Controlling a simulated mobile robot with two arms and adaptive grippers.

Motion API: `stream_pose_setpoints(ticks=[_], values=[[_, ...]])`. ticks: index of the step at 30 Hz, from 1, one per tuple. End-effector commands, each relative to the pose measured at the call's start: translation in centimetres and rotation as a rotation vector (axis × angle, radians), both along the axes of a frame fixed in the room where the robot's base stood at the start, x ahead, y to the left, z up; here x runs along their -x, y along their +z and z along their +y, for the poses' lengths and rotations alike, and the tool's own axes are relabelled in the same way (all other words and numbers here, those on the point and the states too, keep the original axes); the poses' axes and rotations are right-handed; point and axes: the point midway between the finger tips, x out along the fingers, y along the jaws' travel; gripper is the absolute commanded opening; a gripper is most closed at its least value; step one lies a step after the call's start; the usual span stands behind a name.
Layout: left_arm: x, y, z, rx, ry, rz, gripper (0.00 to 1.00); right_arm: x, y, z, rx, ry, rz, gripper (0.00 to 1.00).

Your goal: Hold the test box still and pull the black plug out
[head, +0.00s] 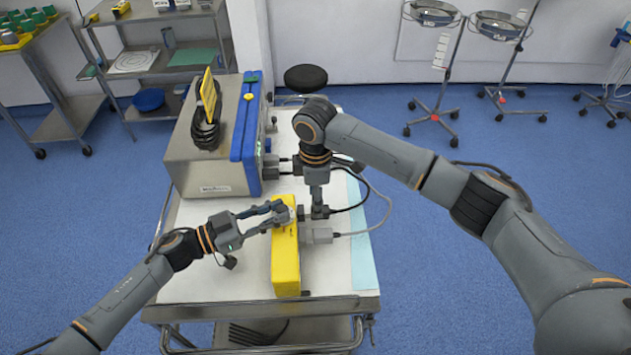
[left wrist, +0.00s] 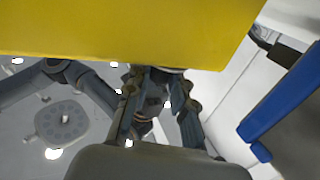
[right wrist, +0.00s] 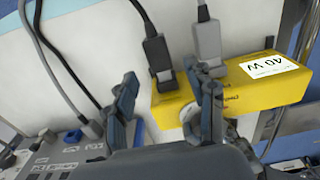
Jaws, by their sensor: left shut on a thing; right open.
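The yellow test box (head: 286,262) lies lengthwise on the table, with a 40 W label (right wrist: 275,66) on it in the right wrist view. My left gripper (head: 283,214) is shut on its far part from the left; the box fills the top of the left wrist view (left wrist: 125,30). The black plug (right wrist: 157,54) sits in the box's side, with a grey plug (right wrist: 208,40) beside it. My right gripper (right wrist: 165,84) is open, its fingers either side of the black plug. One finger overlaps the grey plug's end. In the head view the right wrist partly hides the black plug (head: 320,211).
A metal unit with a blue front (head: 245,135) stands at the back left of the table (head: 220,285), with plugs in its front. A black and a grey cable (head: 385,212) loop to the right of the box. The table's near left part is clear.

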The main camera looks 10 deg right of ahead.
Motion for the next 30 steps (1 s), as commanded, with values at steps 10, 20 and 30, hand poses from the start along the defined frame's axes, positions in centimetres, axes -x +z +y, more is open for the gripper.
stream_pose_setpoints(ticks=[10, 20, 30], values=[[0.0, 0.0, 0.0, -0.001, 0.001, 0.0, 0.0, 0.0, -3.3, 0.0, -0.001, 0.0, 0.0, 0.55], [0.0, 0.0, 0.0, -0.001, 0.001, 0.0, 0.0, 0.0, -3.4, 0.0, -0.001, 0.0, -0.001, 0.45], [0.0, 0.0, 0.0, -0.001, 0.001, 0.0, 0.0, 0.0, -3.4, 0.0, -0.002, 0.0, -0.001, 0.13]])
